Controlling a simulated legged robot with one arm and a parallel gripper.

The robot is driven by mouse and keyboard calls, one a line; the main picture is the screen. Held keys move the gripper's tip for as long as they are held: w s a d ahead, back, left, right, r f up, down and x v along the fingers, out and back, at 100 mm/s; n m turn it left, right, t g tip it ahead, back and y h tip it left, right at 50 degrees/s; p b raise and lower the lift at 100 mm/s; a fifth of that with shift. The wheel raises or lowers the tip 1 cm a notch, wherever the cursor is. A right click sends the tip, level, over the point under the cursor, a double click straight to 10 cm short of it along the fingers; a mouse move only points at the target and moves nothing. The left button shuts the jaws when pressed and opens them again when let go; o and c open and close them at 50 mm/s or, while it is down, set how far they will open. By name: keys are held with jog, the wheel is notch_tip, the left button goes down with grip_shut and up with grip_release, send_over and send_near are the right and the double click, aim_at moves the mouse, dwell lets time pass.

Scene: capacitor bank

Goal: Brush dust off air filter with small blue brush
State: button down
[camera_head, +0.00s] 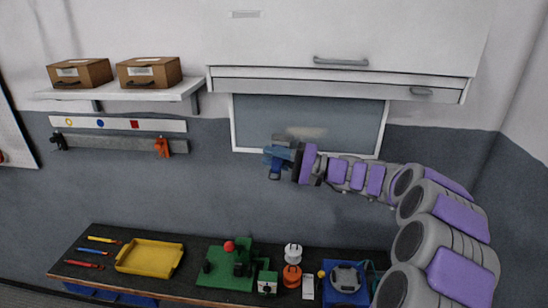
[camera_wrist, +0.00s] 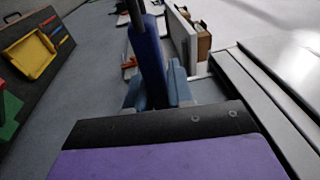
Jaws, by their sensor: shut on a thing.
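The air filter appears to be the blue-grey panel (camera_head: 345,115) in a white frame on the wall below the white cabinet. A pale tan patch, possibly dust, shows on its lower middle. My gripper (camera_head: 275,160) is in front of the filter's lower left part; whether anything touches the panel is unclear. In the wrist view my gripper (camera_wrist: 156,92) is shut on the small blue brush (camera_wrist: 148,62), whose blue handle stands between the fingers. A dark part shows at its top edge, and the bristles cannot be made out.
A white cabinet (camera_head: 350,35) overhangs the filter. A shelf (camera_head: 125,94) with two brown boxes is at the upper left. Below, a dark bench (camera_head: 205,250) holds a yellow tray (camera_head: 150,257), a green fixture and other items.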

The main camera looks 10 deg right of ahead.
jog(key=shift+w+d+p, duration=0.3)
jog(key=shift+w+d, duration=0.2)
jog(key=shift+w, duration=0.25)
jog(key=shift+w+d, duration=0.2)
jog(key=shift+d, duration=0.25)
jog(key=shift+r+v, duration=0.15)
jog(key=shift+v, duration=0.65)
jog(key=shift+r+v, duration=0.1)
jog(key=shift+v, duration=0.7)
jog(key=shift+w+d, duration=0.1)
jog(key=shift+d, duration=0.2)
jog(key=shift+v, duration=1.05)
jog(key=shift+d+r, duration=0.15)
jog(key=shift+d, duration=0.05)
jog(key=shift+w+b+v, duration=0.2)
jog(key=shift+b+v, duration=0.1)
jog(key=shift+v, duration=1.2)
